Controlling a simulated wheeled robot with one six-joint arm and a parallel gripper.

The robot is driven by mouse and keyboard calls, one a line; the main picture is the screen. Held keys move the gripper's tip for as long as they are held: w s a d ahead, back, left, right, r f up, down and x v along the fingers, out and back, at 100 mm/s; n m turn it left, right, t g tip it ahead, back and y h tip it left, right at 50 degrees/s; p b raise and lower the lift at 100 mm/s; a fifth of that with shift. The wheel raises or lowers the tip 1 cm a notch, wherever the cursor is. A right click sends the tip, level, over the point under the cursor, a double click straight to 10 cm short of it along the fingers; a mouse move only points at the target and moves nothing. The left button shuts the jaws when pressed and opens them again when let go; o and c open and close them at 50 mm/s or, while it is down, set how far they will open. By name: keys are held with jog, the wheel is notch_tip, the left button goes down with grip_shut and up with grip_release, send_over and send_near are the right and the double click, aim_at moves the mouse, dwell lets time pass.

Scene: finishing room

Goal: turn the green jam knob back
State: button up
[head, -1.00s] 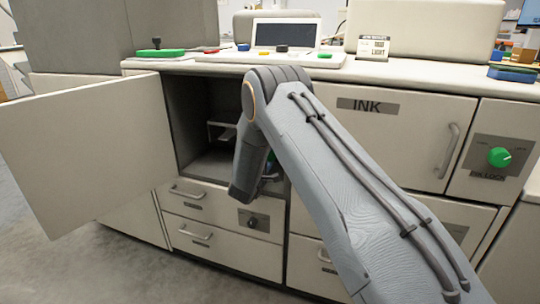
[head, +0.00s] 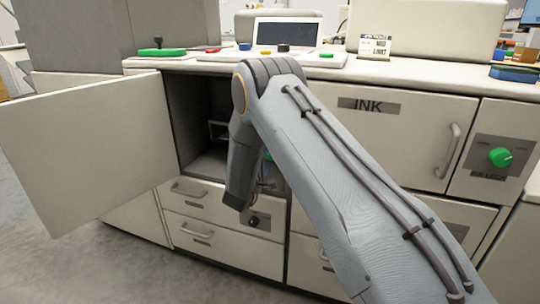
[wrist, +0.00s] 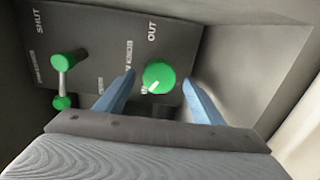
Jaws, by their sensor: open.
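In the wrist view a round green knob (wrist: 158,78) with a white pointer mark sits on a dark panel, below the word OUT. My gripper (wrist: 159,80) is open, with one blue finger on each side of this knob. I cannot tell whether either finger touches it. The pointer slants toward the lower left. In the head view my arm hides the gripper and most of the panel inside the open cabinet (head: 205,165).
A lever with two green ends (wrist: 62,80) is left of the knob, near the word SHUT. A pale wall is close on the right. In the head view the cabinet door (head: 85,150) stands open at left. Another green knob (head: 499,157) is on the ink lock panel.

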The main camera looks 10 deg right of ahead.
jog(key=shift+v, duration=1.7)
jog(key=shift+r, duration=0.1)
jog(key=shift+w+a+r+y, duration=0.2)
jog(key=shift+r+y, duration=0.1)
jog(key=shift+y, duration=0.1)
jog(key=s+a+r+m+g+y, duration=0.2)
jog(key=s+a+r+g+y, duration=0.15)
jog(key=s+y, duration=0.2)
jog(key=s+a+r+m+g+y, duration=0.25)
jog(key=s+r+y, duration=0.2)
jog(key=s, duration=0.25)
jog(key=s+d+r+m+g, duration=0.1)
jog(key=s+d+m+g, duration=0.15)
jog(key=s, duration=0.95)
jog(key=s+d+r+m+g+h+p, duration=0.15)
jog(key=s+g, duration=0.25)
jog(key=s, duration=0.9)
jog(key=s+d+r+m+g+b, duration=0.1)
jog(key=s+d+m+g, duration=0.15)
jog(key=s, duration=0.95)
jog(key=d+r+m+p, duration=0.1)
jog(key=d+r+p, duration=0.5)
jog(key=p, duration=0.6)
jog(key=shift+s+g+p, duration=0.25)
jog(key=shift+g+p, duration=0.05)
jog(key=shift+p, duration=0.1)
